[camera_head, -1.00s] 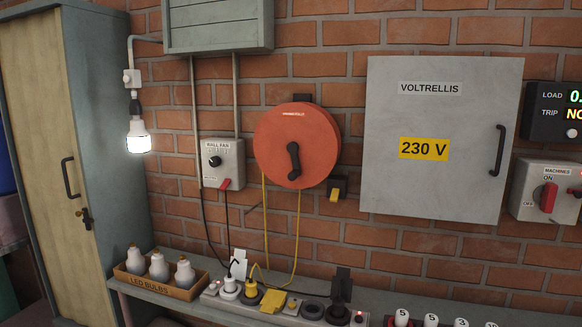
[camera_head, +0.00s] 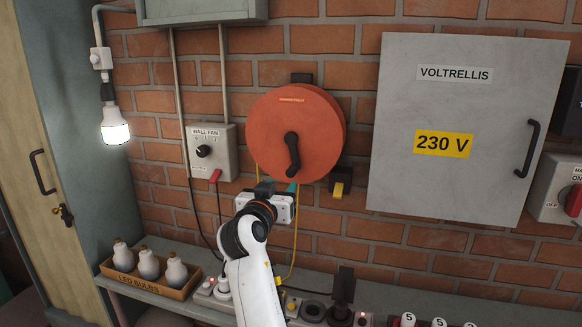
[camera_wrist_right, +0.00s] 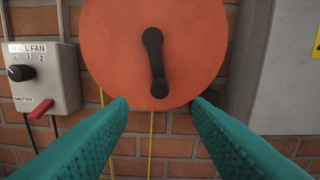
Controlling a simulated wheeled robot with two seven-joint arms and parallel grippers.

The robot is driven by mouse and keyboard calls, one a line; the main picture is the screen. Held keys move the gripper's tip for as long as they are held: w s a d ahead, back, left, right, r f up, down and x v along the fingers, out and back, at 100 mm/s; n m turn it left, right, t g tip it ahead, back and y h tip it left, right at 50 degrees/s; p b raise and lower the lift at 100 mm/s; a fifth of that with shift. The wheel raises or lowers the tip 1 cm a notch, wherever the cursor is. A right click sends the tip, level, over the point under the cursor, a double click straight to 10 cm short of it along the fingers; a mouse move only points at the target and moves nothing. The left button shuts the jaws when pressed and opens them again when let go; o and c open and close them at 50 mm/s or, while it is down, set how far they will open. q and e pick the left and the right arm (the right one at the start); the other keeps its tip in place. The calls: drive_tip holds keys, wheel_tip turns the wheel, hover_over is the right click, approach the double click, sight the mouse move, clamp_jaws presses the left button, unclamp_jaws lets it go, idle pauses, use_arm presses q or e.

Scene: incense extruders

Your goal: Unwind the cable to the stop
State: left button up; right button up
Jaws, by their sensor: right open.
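The orange cable reel (camera_head: 315,120) hangs on the brick wall, and it also shows in the right wrist view (camera_wrist_right: 110,60). Its black crank handle (camera_head: 292,155) points down from the hub; in the right wrist view the crank (camera_wrist_right: 155,62) stands almost vertical. A yellow cable (camera_wrist_right: 150,145) hangs below the reel. My right gripper (camera_head: 278,189) is in front of the reel's lower edge. Its teal fingers (camera_wrist_right: 160,120) are spread apart and empty, below the crank and not touching it. My left gripper is in neither view.
A wall fan switch box (camera_head: 211,152) is left of the reel, and a grey 230 V cabinet (camera_head: 465,125) is to the right. A small black and yellow part (camera_head: 339,184) sits at the reel's lower right. The bench below holds a box of bulbs (camera_head: 150,285) and a power strip (camera_head: 208,292).

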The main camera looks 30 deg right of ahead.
sight(290, 173)
drive_tip(key=p+x, duration=0.3)
drive_tip(key=x, duration=0.6)
drive_tip(key=shift+w+d, duration=0.15)
drive_tip(key=shift+d, duration=0.1)
drive_tip(key=shift+w+d, duration=0.45)
drive_tip(key=shift+d, duration=0.05)
drive_tip(key=shift+c, duration=0.4)
clamp_jaws()
